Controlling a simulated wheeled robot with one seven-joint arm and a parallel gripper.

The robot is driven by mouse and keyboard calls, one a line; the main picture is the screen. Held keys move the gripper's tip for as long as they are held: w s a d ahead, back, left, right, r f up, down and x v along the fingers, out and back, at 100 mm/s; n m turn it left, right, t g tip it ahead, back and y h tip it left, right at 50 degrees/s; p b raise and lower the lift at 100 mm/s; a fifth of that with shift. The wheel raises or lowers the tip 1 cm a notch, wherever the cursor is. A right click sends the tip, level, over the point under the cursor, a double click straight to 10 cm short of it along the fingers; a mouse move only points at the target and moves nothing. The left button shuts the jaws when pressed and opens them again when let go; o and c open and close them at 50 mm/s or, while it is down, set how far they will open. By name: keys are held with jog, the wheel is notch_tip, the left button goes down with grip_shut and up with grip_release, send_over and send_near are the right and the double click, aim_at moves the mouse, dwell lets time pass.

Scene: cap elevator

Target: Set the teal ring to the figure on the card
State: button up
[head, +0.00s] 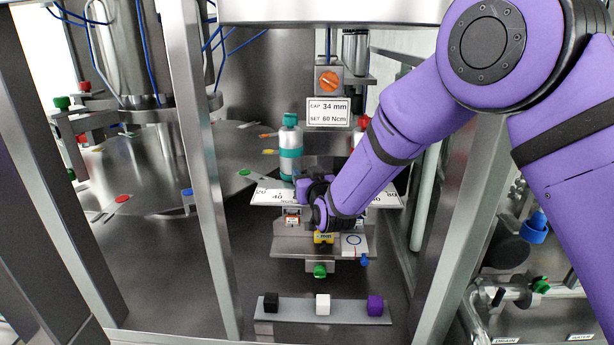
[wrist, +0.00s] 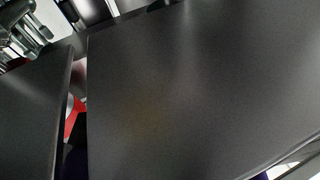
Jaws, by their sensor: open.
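The card (head: 328,112) above the fixture reads "CAP 34 mm" and "SET 60 Ncm". The teal ring (head: 290,153) is around a white upright cylinder with a teal top, left of my arm. A white scale plate (head: 268,197) lies below it; "20" and "40" show at its left, and my wrist hides its middle. My gripper (head: 312,190) is in front of the fixture, just right of and below the ring; its fingertips are hard to make out. In the wrist view, large dark surfaces fill most of the picture, with a red sliver (wrist: 74,117) in the gap between them.
A second cylinder with a red top (head: 363,122) stands behind my forearm. A front rail (head: 340,309) carries black, white and purple cubes. A green knob (head: 320,270) sits below the fixture. Metal posts (head: 200,150) frame the opening; a round table is at left.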

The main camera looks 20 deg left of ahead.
grip_shut()
jog(key=shift+s+a+r+m+t+h, duration=0.1)
jog(key=shift+s+a+m+t+h, duration=0.25)
jog(key=shift+h, duration=0.35)
jog(key=shift+s+a+f+m+t+h, duration=0.1)
jog(key=shift+m+t+h, duration=0.2)
jog(key=shift+m+h, duration=0.35)
jog(key=shift+s+a+r+m+t+h, duration=0.15)
jog(key=shift+a+m+t+h, duration=0.2)
jog(key=shift+h, duration=0.4)
jog(key=shift+s+a+m+t+h, duration=0.15)
jog(key=shift+m+t+h, duration=0.05)
jog(key=shift+m+h, duration=0.55)
jog(key=shift+s+a+m+t+h, duration=0.1)
jog(key=shift+a+m+t+h, duration=0.1)
jog(key=shift+m+h, duration=0.5)
grip_release()
jog(key=shift+d, duration=0.1)
jog(key=shift+s, duration=0.45)
jog(key=s+d, duration=0.1)
jog(key=s, duration=0.9)
jog(key=shift+d, duration=0.2)
